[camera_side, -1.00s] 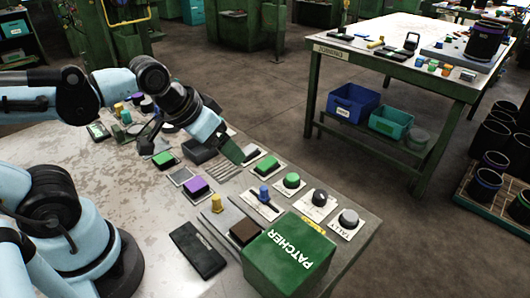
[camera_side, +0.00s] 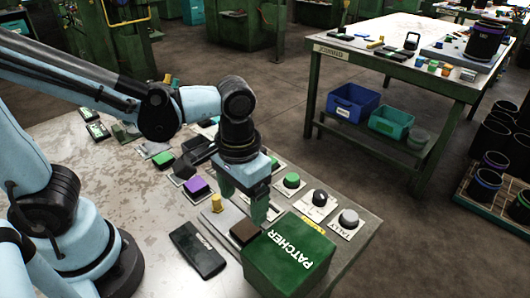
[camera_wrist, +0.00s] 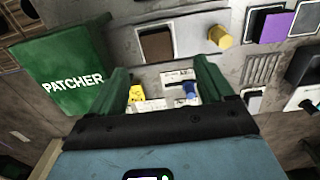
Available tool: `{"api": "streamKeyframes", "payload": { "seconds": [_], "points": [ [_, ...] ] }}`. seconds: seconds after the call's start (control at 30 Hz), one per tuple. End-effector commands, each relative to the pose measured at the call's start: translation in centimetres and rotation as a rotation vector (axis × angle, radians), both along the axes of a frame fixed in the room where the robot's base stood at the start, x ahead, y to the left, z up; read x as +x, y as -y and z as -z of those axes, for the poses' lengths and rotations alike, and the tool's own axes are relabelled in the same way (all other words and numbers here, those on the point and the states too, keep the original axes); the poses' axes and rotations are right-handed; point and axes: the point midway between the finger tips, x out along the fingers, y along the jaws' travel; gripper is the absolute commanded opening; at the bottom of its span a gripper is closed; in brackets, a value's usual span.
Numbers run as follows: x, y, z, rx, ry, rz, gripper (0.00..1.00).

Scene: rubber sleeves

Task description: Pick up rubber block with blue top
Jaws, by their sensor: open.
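The block with the blue top (camera_wrist: 188,91) is a small blue peg on a white card, seen between my fingers in the wrist view, nearer the right finger. In the side view it is hidden behind my gripper. My gripper (camera_side: 243,206) points down with its green fingers spread over that part of the table. In the wrist view my gripper (camera_wrist: 164,70) is open, with nothing held between the fingers.
A green PATCHER box (camera_side: 290,258) stands close on the right. A brown block (camera_side: 244,231), yellow peg (camera_side: 216,203) and purple block (camera_side: 196,186) are nearby. A green knob (camera_side: 291,180) and grey knob (camera_side: 348,217) sit beyond.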

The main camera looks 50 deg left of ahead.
Motion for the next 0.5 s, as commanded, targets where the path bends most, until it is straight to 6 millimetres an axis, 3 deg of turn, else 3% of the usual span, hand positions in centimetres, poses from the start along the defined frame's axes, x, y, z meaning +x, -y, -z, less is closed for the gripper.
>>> {"api": "streamKeyframes", "payload": {
  "seconds": [0.5],
  "points": [
    [0.0, 0.2, 3.2, 0.000, 0.001, 0.001, 0.81]
  ]
}}
